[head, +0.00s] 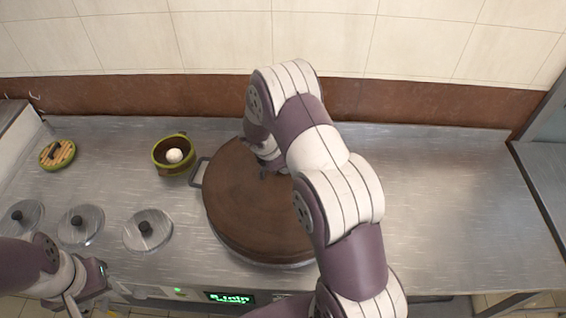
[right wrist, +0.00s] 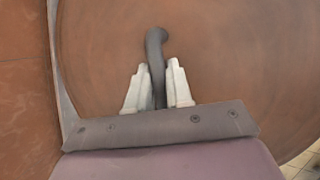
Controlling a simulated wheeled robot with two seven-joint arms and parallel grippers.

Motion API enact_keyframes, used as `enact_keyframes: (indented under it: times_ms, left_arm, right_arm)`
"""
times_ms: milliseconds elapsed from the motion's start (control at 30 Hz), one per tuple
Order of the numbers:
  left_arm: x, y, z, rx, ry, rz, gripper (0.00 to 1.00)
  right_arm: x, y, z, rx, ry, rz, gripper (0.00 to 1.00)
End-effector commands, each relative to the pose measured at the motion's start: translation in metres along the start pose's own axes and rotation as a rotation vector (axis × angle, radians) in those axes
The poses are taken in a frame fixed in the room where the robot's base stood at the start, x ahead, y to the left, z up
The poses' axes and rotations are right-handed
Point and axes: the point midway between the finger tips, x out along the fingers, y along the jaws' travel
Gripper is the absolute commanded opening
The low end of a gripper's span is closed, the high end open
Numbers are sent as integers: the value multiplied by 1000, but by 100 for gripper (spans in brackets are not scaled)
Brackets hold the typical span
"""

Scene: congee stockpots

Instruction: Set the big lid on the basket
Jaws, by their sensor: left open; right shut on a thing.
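The big lid (head: 250,205) is a wide round brown disc in the middle of the counter. It lies over a large round vessel with a metal side handle (head: 196,172); the lid hides its inside, and I cannot tell whether this is the basket. My right gripper (right wrist: 156,78) is shut on the lid's dark curved handle (right wrist: 155,45). In the head view my right arm covers part of the lid and most of that gripper. My left gripper (head: 92,287) is open and empty at the lower left, apart from the lid.
A slatted green-rimmed lid (head: 57,154) lies farther left. Three grey knobbed lids, one here (head: 148,230), line the front left. The counter's right side (head: 450,200) is clear.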

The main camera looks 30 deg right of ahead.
Motion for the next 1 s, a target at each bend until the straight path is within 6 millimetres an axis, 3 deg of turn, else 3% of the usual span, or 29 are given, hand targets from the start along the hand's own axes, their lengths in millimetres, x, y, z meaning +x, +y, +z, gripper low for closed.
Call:
enact_keyframes:
  times_ms: [67,100,133,433,1000]
  left_arm:
    - [2,0,0,0,0,0,46]
    - [1,0,0,0,0,0,46]
    - [1,0,0,0,0,0,46]
    - [-1,0,0,0,0,0,46]
    - [-48,0,-6,0,0,0,46]
  right_arm:
    - [1,0,-1,0,0,2,0]
    - [1,1,0,0,0,2,26]
    - [1,1,0,0,0,2,31]
    - [-1,-1,0,-1,0,-1,31]
    - [-65,1,1,-1,0,1,31]
